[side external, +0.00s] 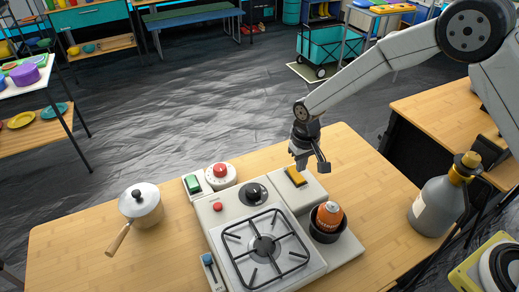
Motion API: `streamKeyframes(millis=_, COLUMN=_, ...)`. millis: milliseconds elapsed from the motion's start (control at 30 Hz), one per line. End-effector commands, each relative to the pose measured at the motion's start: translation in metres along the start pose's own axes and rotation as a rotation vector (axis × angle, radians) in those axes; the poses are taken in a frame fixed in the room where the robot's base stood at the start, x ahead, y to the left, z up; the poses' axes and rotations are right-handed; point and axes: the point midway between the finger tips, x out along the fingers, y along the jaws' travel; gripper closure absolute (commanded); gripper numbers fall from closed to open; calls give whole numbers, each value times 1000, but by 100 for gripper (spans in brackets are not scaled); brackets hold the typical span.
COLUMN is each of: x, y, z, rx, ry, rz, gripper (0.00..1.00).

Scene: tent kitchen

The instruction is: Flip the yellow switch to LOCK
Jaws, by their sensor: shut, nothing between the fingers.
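The yellow switch (295,176) is a small tilted block at the far right of the grey stove unit (228,212). Its LOCK marking is too small to read. My gripper (311,165) is shut and empty. It appears just above and to the right of the switch in this view, with its fingers pointing down. I cannot tell whether it touches the switch.
A black knob (254,193) is left of the switch. An orange can (329,214) stands in a dark holder in front of it. A burner grate (265,245), a green switch (192,184) and a pot (141,205) are further left. A grey bottle (437,204) stands right.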

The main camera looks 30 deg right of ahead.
Motion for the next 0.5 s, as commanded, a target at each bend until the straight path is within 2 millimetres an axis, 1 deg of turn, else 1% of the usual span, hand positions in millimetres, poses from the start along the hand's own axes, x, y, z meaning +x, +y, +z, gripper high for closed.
streamKeyframes(millis=500, x=-30, y=0, z=0, rx=0, ry=2, rz=-1, gripper=100)
